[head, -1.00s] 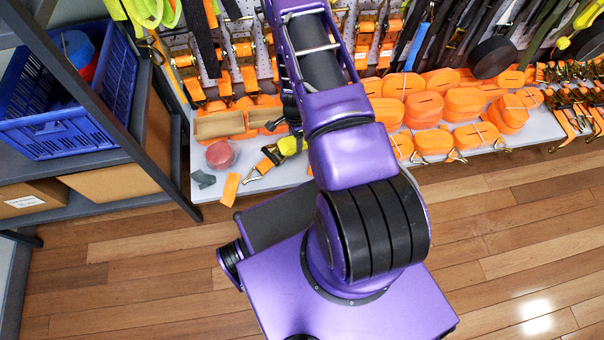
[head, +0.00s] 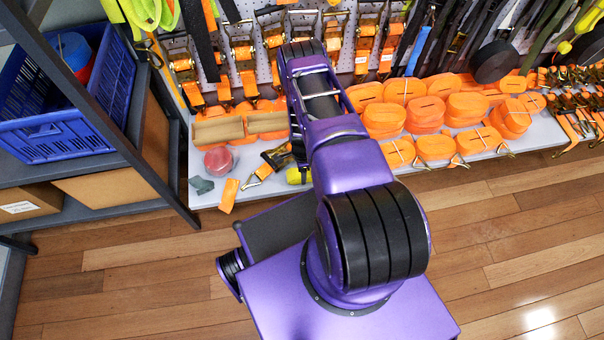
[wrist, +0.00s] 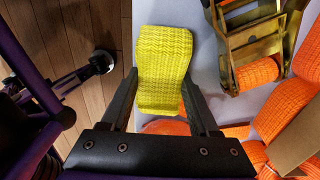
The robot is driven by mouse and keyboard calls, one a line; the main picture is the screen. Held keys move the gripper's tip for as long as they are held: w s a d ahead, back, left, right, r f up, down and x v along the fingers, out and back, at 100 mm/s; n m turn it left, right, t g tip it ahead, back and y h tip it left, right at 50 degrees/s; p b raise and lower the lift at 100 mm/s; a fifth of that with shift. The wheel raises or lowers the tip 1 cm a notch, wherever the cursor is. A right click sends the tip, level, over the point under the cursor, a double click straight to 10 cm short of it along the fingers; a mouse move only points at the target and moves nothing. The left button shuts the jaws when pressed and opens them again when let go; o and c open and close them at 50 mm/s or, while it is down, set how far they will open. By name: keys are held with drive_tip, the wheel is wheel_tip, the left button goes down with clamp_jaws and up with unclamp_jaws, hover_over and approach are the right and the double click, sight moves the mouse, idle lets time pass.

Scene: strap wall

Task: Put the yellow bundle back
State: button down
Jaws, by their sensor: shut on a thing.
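The yellow bundle (wrist: 164,65) is a folded woven strap. In the wrist view it sits between the two fingers of my gripper (wrist: 163,100), which is shut on it. In the head view the yellow bundle (head: 295,176) shows as a small patch by the shelf's front edge, partly covered by my arm. My gripper is hidden behind my arm there. I cannot tell whether the bundle touches the shelf.
A ratchet buckle with orange strap (head: 272,160) lies close to the left of the bundle. Orange bundles (head: 424,110) stand in stacks on the white shelf (head: 350,186) to the right. Cardboard trays (head: 218,131) and a red roll (head: 218,160) are left. Ratchets hang behind.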

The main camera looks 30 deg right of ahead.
drive_tip(key=shift+f, duration=0.3)
drive_tip(key=shift+c, duration=0.7)
unclamp_jaws()
drive_tip(key=shift+f, duration=0.1)
wheel_tip(320, 180, up, 12)
drive_tip(key=p, duration=0.2)
drive_tip(key=shift+r+p, duration=0.2)
drive_tip(key=shift+p, duration=0.1)
